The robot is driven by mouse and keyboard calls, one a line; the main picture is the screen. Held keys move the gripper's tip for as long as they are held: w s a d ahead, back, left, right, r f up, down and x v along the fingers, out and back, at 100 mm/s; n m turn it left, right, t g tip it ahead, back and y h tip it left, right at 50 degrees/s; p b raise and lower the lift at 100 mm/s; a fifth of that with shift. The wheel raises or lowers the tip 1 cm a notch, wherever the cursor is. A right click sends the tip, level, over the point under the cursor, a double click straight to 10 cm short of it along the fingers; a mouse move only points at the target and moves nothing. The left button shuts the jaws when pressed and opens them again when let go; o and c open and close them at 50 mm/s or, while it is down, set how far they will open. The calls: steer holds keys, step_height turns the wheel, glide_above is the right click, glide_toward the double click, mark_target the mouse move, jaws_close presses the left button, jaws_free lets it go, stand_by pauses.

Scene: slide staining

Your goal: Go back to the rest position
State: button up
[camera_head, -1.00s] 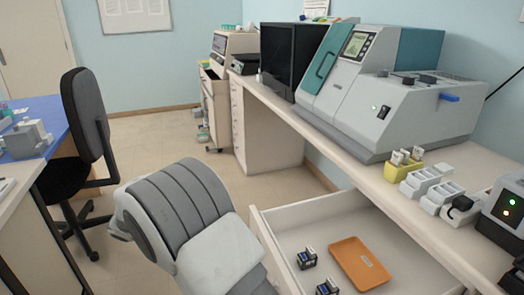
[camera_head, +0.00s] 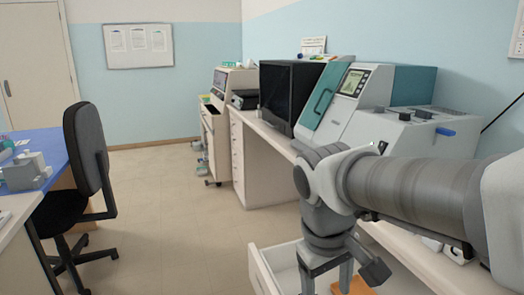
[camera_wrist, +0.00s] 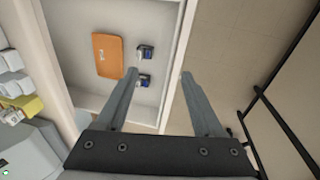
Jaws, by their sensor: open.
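My gripper (camera_head: 342,272) hangs pointing down over the open drawer (camera_head: 262,272) in the head view, its lower end near the picture's bottom edge. In the wrist view my gripper (camera_wrist: 160,74) has its two fingers spread wide, with nothing between them. The left finger shows over the drawer's inside, the right one over the floor beyond the drawer's wall (camera_wrist: 176,55). An orange tray (camera_wrist: 108,56) and two small dark-and-white items (camera_wrist: 146,54) (camera_wrist: 144,80) lie in the drawer, apart from the fingers.
The bench carries a large grey and teal machine (camera_head: 408,130) and a dark monitor (camera_head: 290,92). A yellow rack (camera_wrist: 28,106) stands on the bench beside the drawer. A black chair (camera_head: 86,150) stands at the left by a blue-topped table (camera_head: 58,158). The floor between is clear.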

steer(key=s+d+r+m+t+y, duration=0.1)
steer(key=s+d+m+t+y, duration=0.15)
steer(key=s+m+t, duration=0.2)
step_height(320, 180, up, 15)
steer(key=s+p, duration=0.1)
steer(key=p, duration=1.4)
steer(key=shift+s+d+h, duration=0.2)
steer(key=shift+d+h, duration=0.25)
